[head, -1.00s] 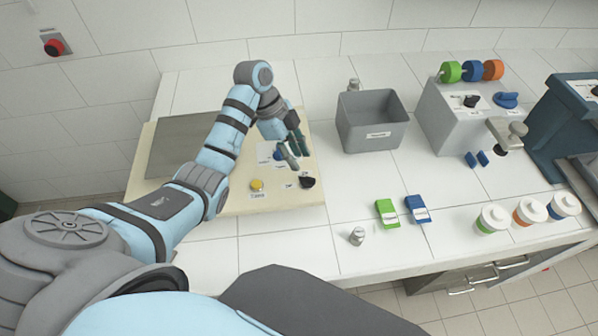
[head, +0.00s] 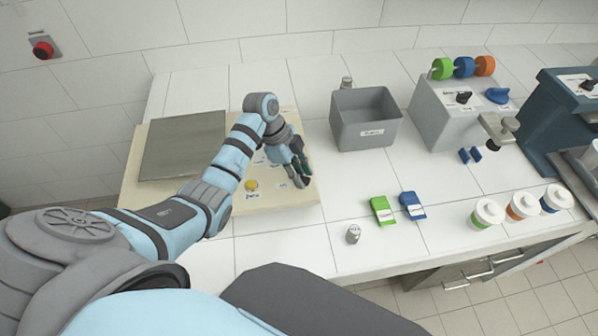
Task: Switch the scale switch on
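The scale is a cream base (head: 278,201) with a grey weighing plate (head: 184,146) on its left part and a yellow button (head: 251,185) at its front. My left gripper (head: 303,178) is low over the right front of the scale, where the black switch knob stood in view before. The gripper's fingers now hide that knob. I cannot tell whether the fingers touch it, or how far apart they are. My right gripper is not in view.
A grey bin (head: 365,118) stands right of the scale. Green (head: 382,210) and blue (head: 412,206) packets and a small metal weight (head: 353,234) lie in front. Lidded cups (head: 487,213) stand at the right, near a grey dispenser (head: 447,112). Bare counter lies between.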

